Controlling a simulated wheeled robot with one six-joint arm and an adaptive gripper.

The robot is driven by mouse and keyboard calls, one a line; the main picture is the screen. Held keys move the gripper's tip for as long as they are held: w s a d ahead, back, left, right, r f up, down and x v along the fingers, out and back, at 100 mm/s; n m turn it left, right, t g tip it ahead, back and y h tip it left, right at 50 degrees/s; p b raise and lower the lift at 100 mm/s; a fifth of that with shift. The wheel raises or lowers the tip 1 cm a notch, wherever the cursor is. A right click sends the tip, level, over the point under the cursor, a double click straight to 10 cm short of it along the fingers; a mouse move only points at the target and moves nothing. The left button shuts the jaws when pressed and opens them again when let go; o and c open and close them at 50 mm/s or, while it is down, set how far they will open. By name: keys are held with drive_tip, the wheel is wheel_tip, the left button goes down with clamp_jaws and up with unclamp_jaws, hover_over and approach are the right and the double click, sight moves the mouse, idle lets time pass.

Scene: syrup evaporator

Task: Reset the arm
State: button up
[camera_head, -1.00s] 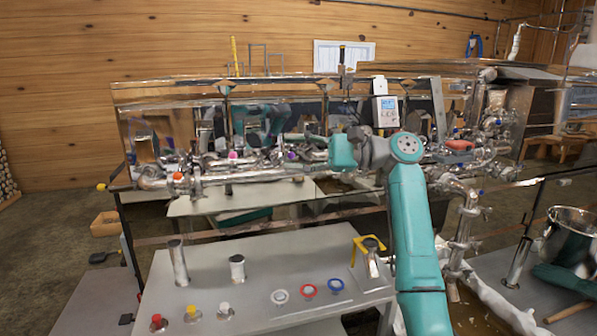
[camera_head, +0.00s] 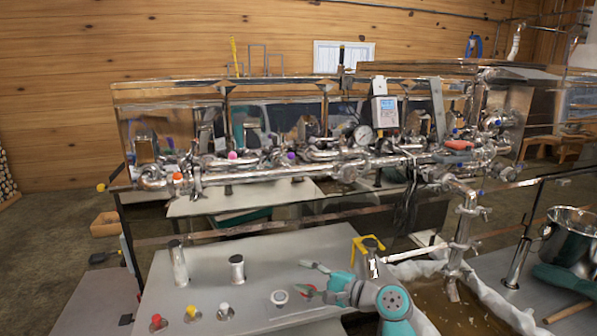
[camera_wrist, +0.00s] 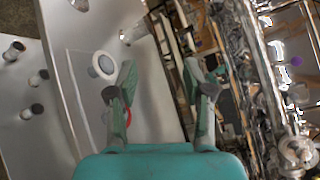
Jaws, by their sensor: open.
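My gripper (camera_head: 308,279) is low over the front right of the grey table (camera_head: 210,270), with its fingers pointing left. Its two fingers are apart and nothing is between them. My teal arm bends down at the table's front edge. In the wrist view, my gripper (camera_wrist: 158,72) also shows open and empty. The white ring (camera_wrist: 103,65) lies left of the fingers, and part of the red ring (camera_wrist: 128,117) shows beside the left finger. In the head view the white ring (camera_head: 279,297) is left of the fingers; the blue ring is hidden there.
The evaporator's steel pipes (camera_head: 280,168) and a gauge (camera_head: 363,136) stand behind the table. Red (camera_head: 157,322), yellow (camera_head: 192,312) and white (camera_head: 225,309) knobs and two steel cylinders (camera_head: 237,270) are on its left. A yellow bracket (camera_head: 368,243) is behind my gripper. A steel pot (camera_head: 568,236) stands at right.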

drive_tip(key=s+d+f+t+h, duration=0.25)
drive_tip(key=s+f, duration=0.35)
drive_tip(key=f, duration=0.4)
drive_tip(key=s+d+f+t+h, duration=0.1)
drive_tip(key=s+d+f+h, duration=0.2)
drive_tip(key=s+f, duration=0.5)
drive_tip(key=s+d+f+n+h, duration=0.1)
drive_tip(key=s+d+f+h, duration=0.15)
drive_tip(key=s+f, duration=0.4)
drive_tip(key=s+d+f+h, duration=0.2)
drive_tip(key=s+d+f, duration=0.1)
drive_tip(key=s, duration=0.6)
drive_tip(key=s+d+r+n+t+h, duration=0.1)
drive_tip(key=s+d+n+h, duration=0.1)
drive_tip(key=s, duration=0.7)
drive_tip(key=s+d+r+n+h, duration=0.1)
drive_tip(key=s+d+r+n, duration=0.15)
drive_tip(key=s, duration=0.65)
drive_tip(key=s+d+r+n+t+h, duration=0.1)
drive_tip(key=s+r+n, duration=0.5)
drive_tip(key=s+r, duration=0.5)
drive_tip(key=shift+v, duration=1.05)
drive_tip(key=shift+r, duration=0.1)
